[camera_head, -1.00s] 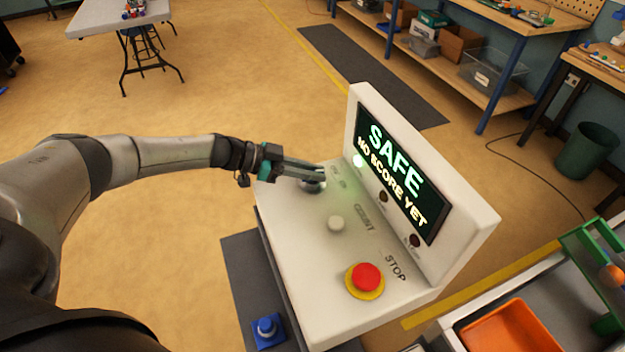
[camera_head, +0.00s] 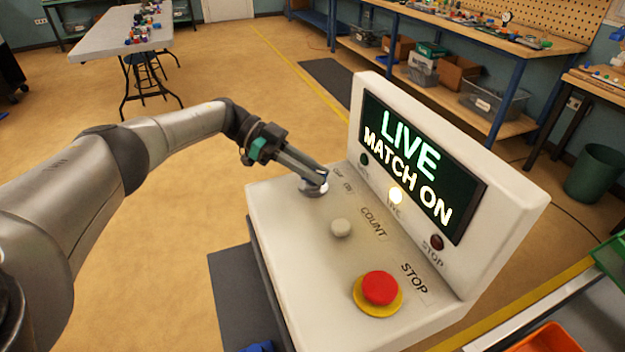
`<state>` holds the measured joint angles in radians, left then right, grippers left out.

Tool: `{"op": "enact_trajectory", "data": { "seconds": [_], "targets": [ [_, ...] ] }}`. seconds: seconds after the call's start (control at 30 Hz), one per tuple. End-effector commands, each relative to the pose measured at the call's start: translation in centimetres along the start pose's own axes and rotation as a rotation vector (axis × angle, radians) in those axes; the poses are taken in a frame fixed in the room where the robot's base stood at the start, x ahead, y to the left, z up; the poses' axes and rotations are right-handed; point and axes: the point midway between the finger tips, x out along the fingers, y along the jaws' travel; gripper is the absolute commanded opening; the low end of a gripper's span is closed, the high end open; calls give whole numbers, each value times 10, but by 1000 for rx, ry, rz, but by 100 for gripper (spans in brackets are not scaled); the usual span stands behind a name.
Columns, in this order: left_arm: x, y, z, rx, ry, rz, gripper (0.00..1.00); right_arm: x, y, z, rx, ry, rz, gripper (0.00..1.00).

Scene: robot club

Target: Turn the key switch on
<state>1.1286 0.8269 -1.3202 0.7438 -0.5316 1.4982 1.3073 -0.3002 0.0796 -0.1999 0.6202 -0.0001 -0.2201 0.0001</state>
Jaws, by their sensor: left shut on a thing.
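The white control console (camera_head: 290,240) stands in front of me. Its key switch (camera_head: 313,189) is at the far left of the panel, beside the OFF and ON labels. My left gripper (camera_head: 318,179) is shut on the key switch and hides most of it. The screen (camera_head: 418,165) reads "LIVE MATCH ON", and the middle lamp (camera_head: 395,195) is lit. The lamps on either side are dark. My right gripper is not in view.
A grey count button (camera_head: 341,228) and a red stop button (camera_head: 380,287) on a yellow base sit nearer on the same panel. An orange tray (camera_head: 545,338) is at the bottom right. Open floor lies left of the console.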

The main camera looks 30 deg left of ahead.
Motion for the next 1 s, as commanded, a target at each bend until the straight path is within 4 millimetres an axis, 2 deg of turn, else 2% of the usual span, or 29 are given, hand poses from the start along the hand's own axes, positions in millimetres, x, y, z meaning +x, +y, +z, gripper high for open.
{"op": "enact_trajectory", "data": {
  "seconds": [0.17,0.6,0.63,0.87,1.0],
  "targets": [
    [2,0,-1,10,5,21,0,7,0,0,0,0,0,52],
    [2,0,-3,13,6,28,0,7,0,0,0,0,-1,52],
    [2,0,-3,14,6,29,21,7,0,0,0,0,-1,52],
    [1,0,-2,11,4,25,47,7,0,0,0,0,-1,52],
    [1,0,-1,10,3,24,48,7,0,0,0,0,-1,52]
  ]
}}
